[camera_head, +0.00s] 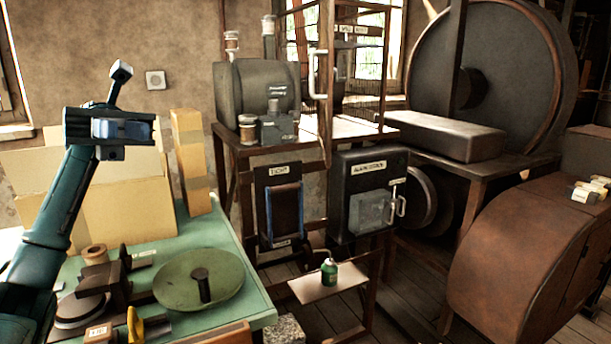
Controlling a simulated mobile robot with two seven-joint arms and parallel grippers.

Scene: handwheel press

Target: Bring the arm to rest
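My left arm comes in from the left edge, teal and dark, and rises above the green-topped workbench (225,262). My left gripper (120,74) is at its upper end, pointing up in front of the plaster wall and clear of the bench. Only one finger-like part shows plainly, so its opening cannot be judged. I see nothing held in it. My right gripper is not in view. The handwheel press itself is not clearly identifiable; a large dark wheel (520,65) stands at the back right.
Cardboard boxes (125,190) stand behind the arm. A green round dish (180,285) and a dark vise-like device (115,278) are on the bench. A metal-framed rack with a dark cabinet (350,215) stands mid-scene. A green oil can (329,270) sits on a low shelf.

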